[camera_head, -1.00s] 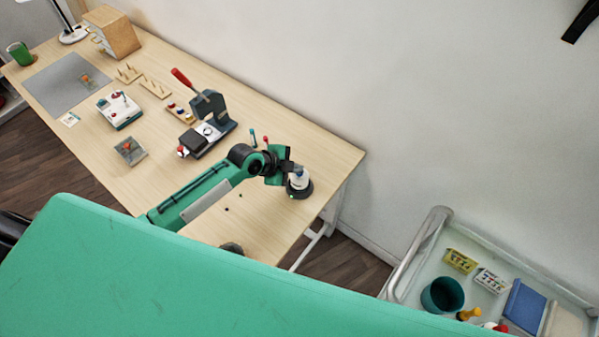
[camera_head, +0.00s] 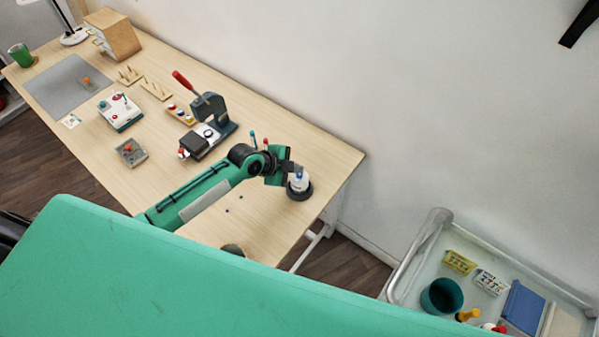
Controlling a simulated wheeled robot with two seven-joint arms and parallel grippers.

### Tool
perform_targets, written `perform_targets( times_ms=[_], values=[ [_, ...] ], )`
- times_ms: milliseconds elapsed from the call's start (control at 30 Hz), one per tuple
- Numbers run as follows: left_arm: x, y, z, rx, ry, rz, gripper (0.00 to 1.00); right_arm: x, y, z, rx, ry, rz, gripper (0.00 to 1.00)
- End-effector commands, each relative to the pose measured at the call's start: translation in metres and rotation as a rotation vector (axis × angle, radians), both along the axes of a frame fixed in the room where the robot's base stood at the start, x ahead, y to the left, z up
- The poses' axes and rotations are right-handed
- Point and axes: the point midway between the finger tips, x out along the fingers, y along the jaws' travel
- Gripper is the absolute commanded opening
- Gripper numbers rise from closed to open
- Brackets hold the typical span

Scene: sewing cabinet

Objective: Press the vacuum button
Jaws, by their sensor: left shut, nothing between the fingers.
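A small round device with a white top and a dark base (camera_head: 300,192), which looks like the vacuum, stands near the right end of the wooden table. My left gripper (camera_head: 292,167) is shut and empty at the device's upper rear side. It overlaps the white top in the picture, and I cannot tell whether it touches. The button itself is too small or hidden to make out. My right gripper is not in view.
The wooden table (camera_head: 110,165) carries a press with a red handle (camera_head: 212,110), a white box (camera_head: 119,111), a grey mat (camera_head: 62,85) and thread racks. Two short red and teal-tipped items stand behind my left wrist. A trolley (camera_head: 415,265) stands at lower right.

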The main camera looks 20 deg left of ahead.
Motion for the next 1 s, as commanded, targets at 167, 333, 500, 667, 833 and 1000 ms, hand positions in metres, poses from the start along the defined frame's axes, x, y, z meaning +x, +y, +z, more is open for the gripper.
perform_targets(
  times_ms=[167, 333, 500, 667, 833, 1000],
  values=[
    [0.000, 0.000, 0.000, -0.001, 0.001, 0.001, 0.00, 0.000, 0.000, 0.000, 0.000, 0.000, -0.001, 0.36],
    [0.000, 0.000, 0.004, 0.000, -0.001, 0.001, 0.00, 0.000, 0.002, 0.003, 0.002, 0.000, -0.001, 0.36],
    [0.001, 0.001, 0.020, 0.001, -0.001, 0.000, 0.00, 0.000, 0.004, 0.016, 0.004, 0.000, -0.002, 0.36],
    [0.001, 0.001, 0.037, 0.001, -0.001, 0.000, 0.00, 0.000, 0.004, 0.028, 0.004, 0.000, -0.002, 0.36],
    [0.000, 0.000, 0.054, 0.000, -0.001, 0.000, 0.00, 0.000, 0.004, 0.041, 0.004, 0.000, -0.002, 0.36],
    [0.000, 0.001, 0.061, 0.000, 0.001, 0.001, 0.00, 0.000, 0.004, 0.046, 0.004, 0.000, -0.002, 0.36]
  ],
)
